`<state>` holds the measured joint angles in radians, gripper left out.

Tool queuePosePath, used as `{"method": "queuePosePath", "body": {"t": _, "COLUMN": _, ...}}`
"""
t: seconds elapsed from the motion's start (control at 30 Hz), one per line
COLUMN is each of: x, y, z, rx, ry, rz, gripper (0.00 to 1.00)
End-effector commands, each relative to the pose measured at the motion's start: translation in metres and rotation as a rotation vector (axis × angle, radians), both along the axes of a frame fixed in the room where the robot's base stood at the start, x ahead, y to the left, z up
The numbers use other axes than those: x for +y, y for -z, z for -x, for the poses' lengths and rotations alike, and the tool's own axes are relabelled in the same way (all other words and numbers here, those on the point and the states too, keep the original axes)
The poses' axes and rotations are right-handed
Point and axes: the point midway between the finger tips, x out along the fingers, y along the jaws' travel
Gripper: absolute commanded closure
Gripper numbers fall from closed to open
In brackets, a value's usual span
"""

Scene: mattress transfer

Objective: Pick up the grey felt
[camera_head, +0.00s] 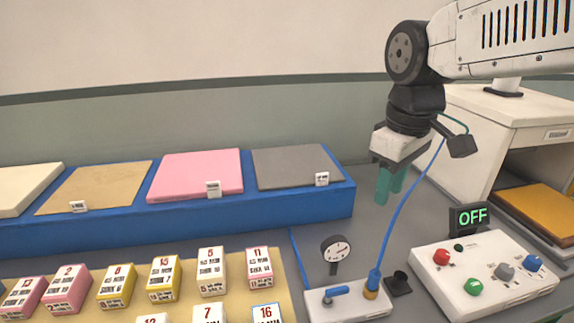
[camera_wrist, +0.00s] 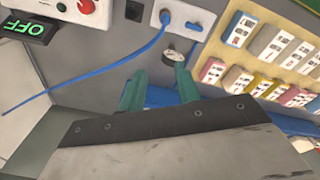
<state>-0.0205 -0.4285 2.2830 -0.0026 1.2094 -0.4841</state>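The grey felt (camera_head: 290,167) is a flat dark grey sheet at the right end of the blue raised shelf (camera_head: 250,211), with a small white label at its front right corner. My gripper (camera_head: 389,187) has two green fingers pointing down. It hangs in the air to the right of the felt, past the shelf's end. In the wrist view my gripper's fingers (camera_wrist: 158,90) stand apart with nothing between them. I cannot make out the felt in the wrist view; my gripper body covers the lower part.
A pink sheet (camera_head: 197,174), a tan sheet (camera_head: 95,187) and a cream sheet (camera_head: 24,188) lie left of the felt. Several labelled boxes stand in front. A gauge (camera_head: 336,249), a blue cable (camera_head: 405,212) and a button box (camera_head: 485,275) with an OFF display (camera_head: 470,217) lie below my gripper.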

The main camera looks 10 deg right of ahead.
Motion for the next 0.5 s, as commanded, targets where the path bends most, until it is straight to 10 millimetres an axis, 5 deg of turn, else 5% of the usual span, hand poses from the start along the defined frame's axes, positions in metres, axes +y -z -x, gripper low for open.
{"method": "queuePosePath", "body": {"t": 0.03, "x": 0.003, "y": -0.002, "z": -0.029, "rx": 0.015, "ry": -0.099, "rz": 0.007, "gripper": 0.67}}
{"method": "queuePosePath", "body": {"t": 0.3, "x": 0.018, "y": 0.012, "z": -0.168, "rx": 0.051, "ry": -0.649, "rz": 0.032, "gripper": 0.67}}
{"method": "queuePosePath", "body": {"t": 0.5, "x": 0.027, "y": 0.040, "z": -0.237, "rx": 0.067, "ry": -0.940, "rz": 0.039, "gripper": 0.67}}
